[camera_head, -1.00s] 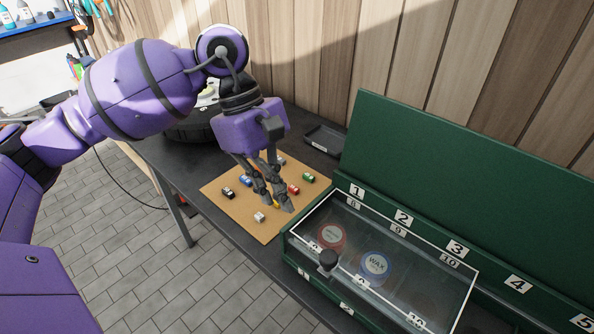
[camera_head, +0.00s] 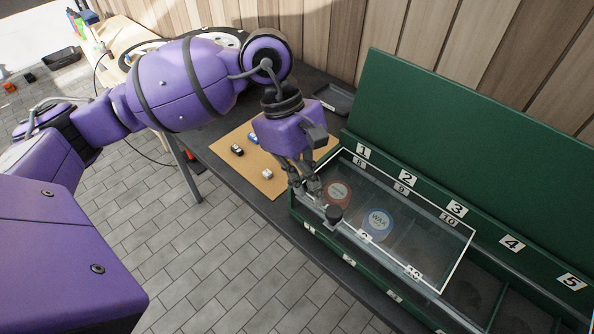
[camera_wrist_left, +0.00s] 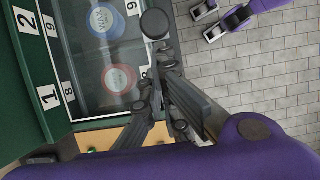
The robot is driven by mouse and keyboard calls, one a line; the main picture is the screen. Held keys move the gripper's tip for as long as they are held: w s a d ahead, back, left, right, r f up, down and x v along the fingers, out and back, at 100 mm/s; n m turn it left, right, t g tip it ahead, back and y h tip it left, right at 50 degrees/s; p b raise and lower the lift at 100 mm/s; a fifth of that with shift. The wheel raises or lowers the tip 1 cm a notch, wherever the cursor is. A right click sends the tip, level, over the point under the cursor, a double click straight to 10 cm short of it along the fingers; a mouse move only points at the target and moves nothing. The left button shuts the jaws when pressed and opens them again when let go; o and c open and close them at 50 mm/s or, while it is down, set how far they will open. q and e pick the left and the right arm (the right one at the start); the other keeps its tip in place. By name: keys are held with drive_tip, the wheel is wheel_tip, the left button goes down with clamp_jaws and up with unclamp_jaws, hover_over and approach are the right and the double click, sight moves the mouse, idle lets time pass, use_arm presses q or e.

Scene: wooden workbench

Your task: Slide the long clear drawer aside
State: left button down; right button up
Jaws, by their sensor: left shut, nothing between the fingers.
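The long clear drawer (camera_head: 405,217) lies in the left part of the green box (camera_head: 450,140), with a white-edged transparent top. Under it show a red round tin (camera_head: 338,192) and a blue WAX tin (camera_head: 379,222). A dark round knob (camera_head: 333,213) stands at the drawer's near left edge; it also shows in the left wrist view (camera_wrist_left: 155,24). My left gripper (camera_head: 316,196) is shut and empty, its fingertips just left of the knob, close to it. Whether they touch it I cannot tell.
A tan board (camera_head: 229,160) with small toy cars lies left of the box on the dark bench. A dark tray (camera_head: 335,100) lies behind it. The box's numbered lid stands up at the back. Open compartments show at the right.

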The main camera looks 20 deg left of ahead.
use_arm(q)
drive_tip(key=s+d, duration=0.3)
drive_tip(key=d, duration=0.7)
drive_tip(key=s+d+b, duration=0.1)
drive_tip(key=s+d, duration=0.3)
drive_tip(key=d, duration=0.7)
drive_tip(key=shift+s+d, duration=0.15)
drive_tip(key=shift+s, duration=0.15)
use_arm(e)
drive_tip(key=shift+s+a+f, duration=0.1)
drive_tip(key=shift+s+f, duration=0.1)
drive_tip(key=shift+f, duration=0.45)
use_arm(q)
drive_tip(key=shift+r, duration=0.1)
use_arm(e)
drive_tip(key=shift+f, duration=0.1)
drive_tip(key=shift+s+f, duration=0.1)
